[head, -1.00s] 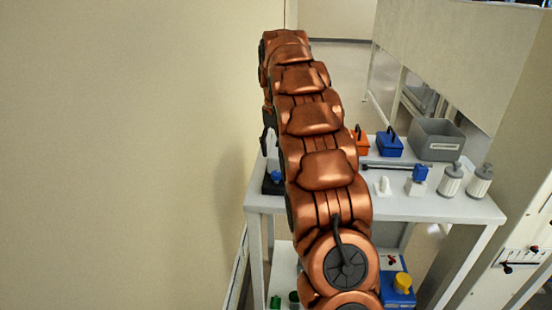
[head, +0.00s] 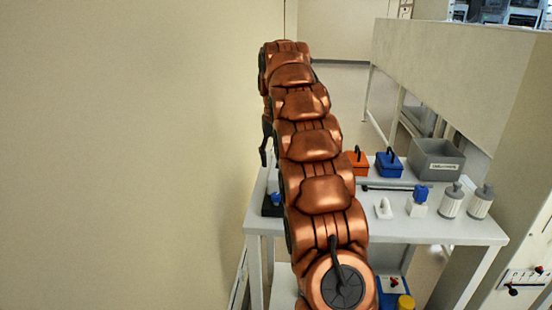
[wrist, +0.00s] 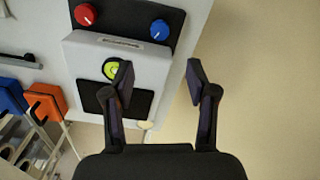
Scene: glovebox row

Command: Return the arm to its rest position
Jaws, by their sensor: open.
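My copper-coloured arm stretches away from me across the left part of the white table (head: 400,231) in the head view. My gripper (wrist: 158,75) is open and empty in the wrist view, with its two dark fingers well apart. One finger lies in front of a light grey device with a green-yellow round part (wrist: 111,69) and a dark pad. The other finger is over the pale floor or wall area. In the head view the arm hides most of the gripper; only a dark finger (head: 264,150) shows beside the arm's left side.
The table holds an orange box (head: 359,163), a blue box (head: 389,165), a grey bin (head: 436,160), and two grey-white bottles (head: 452,202) at right. A panel with a red knob (wrist: 85,14) and a blue knob (wrist: 160,29) shows in the wrist view. A beige wall (head: 120,150) stands left.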

